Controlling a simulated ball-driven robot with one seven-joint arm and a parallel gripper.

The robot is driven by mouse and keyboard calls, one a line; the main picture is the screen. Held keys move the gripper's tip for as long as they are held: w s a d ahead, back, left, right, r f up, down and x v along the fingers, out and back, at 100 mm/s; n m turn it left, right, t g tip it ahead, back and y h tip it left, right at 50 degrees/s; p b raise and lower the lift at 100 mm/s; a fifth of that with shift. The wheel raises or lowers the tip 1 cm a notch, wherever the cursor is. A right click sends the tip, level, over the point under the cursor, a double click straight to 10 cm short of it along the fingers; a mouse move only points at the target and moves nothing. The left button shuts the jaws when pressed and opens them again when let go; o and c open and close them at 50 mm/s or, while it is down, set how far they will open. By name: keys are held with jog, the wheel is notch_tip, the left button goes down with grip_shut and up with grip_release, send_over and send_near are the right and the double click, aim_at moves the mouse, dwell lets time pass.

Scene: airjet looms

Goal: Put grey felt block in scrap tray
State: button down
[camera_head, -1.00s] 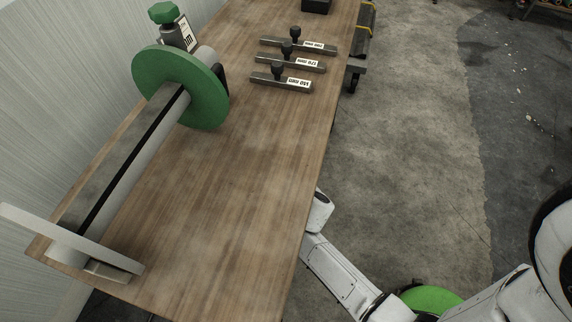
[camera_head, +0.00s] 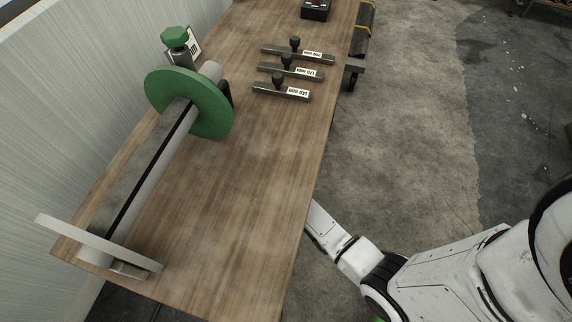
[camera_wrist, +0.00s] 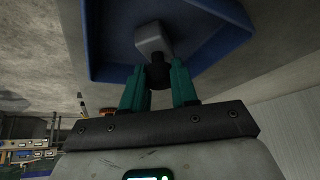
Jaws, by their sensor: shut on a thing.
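In the wrist view, my gripper (camera_wrist: 160,82) has its teal fingers closed around a dark round knob. The knob joins a light grey block (camera_wrist: 151,38), which I take to be the grey felt block. The block is seen beyond the fingertips, against the inside of a blue tray (camera_wrist: 212,56), likely the scrap tray. I cannot tell whether the block touches the tray floor or hangs above it. The tray is only partly in frame. The head view shows neither tray, block nor gripper.
A wooden table (camera_head: 225,190) bears a roller with a green flange (camera_head: 160,95) and a pale plate at its near end. Several labelled bars with dark knobs (camera_head: 283,91) lie farther back. A black box (camera_head: 315,12) stands beyond them. Concrete floor is open to the right.

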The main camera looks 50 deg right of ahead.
jog(key=c, duration=0.9)
grip_release()
jog(key=shift+f, duration=0.1)
jog(key=shift+o, duration=0.2)
jog(key=shift+r, duration=0.25)
jog(key=s+a, duration=0.2)
jog(key=s, duration=0.1)
jog(key=s+a+p, duration=0.1)
jog(key=s+a, duration=0.4)
jog(key=s, duration=0.2)
jog(key=shift+a+r, duration=0.25)
jog(key=shift+r, duration=0.15)
